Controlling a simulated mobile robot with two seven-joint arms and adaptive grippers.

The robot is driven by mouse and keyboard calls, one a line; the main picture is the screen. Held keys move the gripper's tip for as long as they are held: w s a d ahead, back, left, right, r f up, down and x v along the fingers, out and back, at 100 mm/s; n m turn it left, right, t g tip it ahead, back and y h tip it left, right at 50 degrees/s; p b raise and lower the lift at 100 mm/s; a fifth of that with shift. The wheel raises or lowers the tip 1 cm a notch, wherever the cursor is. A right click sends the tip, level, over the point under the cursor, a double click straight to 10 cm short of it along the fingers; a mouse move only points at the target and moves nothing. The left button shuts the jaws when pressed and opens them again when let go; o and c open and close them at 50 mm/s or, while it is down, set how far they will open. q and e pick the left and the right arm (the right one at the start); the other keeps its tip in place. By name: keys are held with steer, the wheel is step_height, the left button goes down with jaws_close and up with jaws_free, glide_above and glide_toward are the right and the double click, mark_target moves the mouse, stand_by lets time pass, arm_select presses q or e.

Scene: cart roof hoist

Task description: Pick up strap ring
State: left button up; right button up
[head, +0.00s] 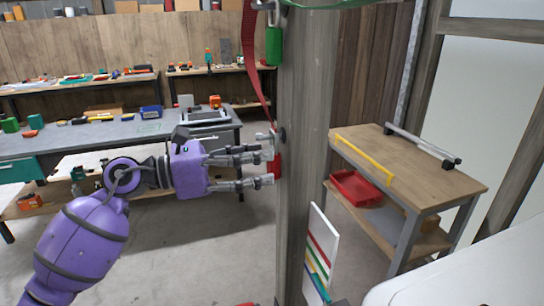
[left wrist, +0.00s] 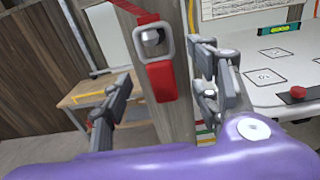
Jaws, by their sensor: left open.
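The strap ring is a grey, rounded-square metal ring (left wrist: 168,45) on a hook or peg on the wooden post (head: 305,120). A red strap (head: 252,60) runs down to it, and a red tab (left wrist: 161,82) hangs below it. In the head view the ring is small and partly hidden beside the post, with the red tab (head: 276,168) near my fingertips. My left gripper (head: 268,166) is open and empty, its fingers pointing at the post. In the left wrist view its fingers (left wrist: 163,68) stand either side of the tab, below the ring. My right gripper is not in view.
A green block (head: 273,46) hangs high by the post. A wooden table (head: 420,172) with a yellow bar and a red bin (head: 356,187) stands right. A grey workbench (head: 100,140) is behind my left arm. A white surface (head: 470,270) fills the lower right.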

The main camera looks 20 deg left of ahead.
arm_select(q)
steer(key=shift+x, duration=0.85)
steer(key=shift+c, duration=0.5)
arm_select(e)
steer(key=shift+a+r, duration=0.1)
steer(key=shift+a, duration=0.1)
arm_select(q)
steer(key=c, duration=1.3)
steer(key=shift+o, duration=0.2)
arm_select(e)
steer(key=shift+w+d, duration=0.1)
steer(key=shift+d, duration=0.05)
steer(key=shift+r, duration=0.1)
